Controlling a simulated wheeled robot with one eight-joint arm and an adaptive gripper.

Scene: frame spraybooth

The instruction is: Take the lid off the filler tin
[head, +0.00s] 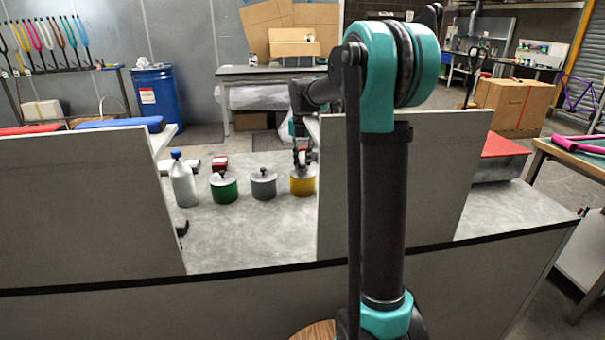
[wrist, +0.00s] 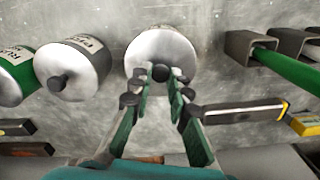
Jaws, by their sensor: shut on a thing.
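A yellow tin (head: 302,188) stands on the grey bench at the right end of a row of three lidded tins; I cannot read its label. Its pale round lid (wrist: 160,50) has a dark knob in the middle and appears to sit on the tin in the head view. My gripper (wrist: 161,75) points down over this tin and is shut on the knob, a finger on either side. It also shows in the head view (head: 302,161). A grey tin (head: 263,186), with a partly readable label starting "PRI", and a green tin (head: 224,190) stand to its left, both lidded.
A white bottle with a blue cap (head: 184,182) stands left of the tins. In the wrist view, a green tube (wrist: 285,70) lies in square metal holders at right, near a yellow-ended tool (wrist: 240,113). Grey panels (head: 75,205) flank the bench; its front middle is clear.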

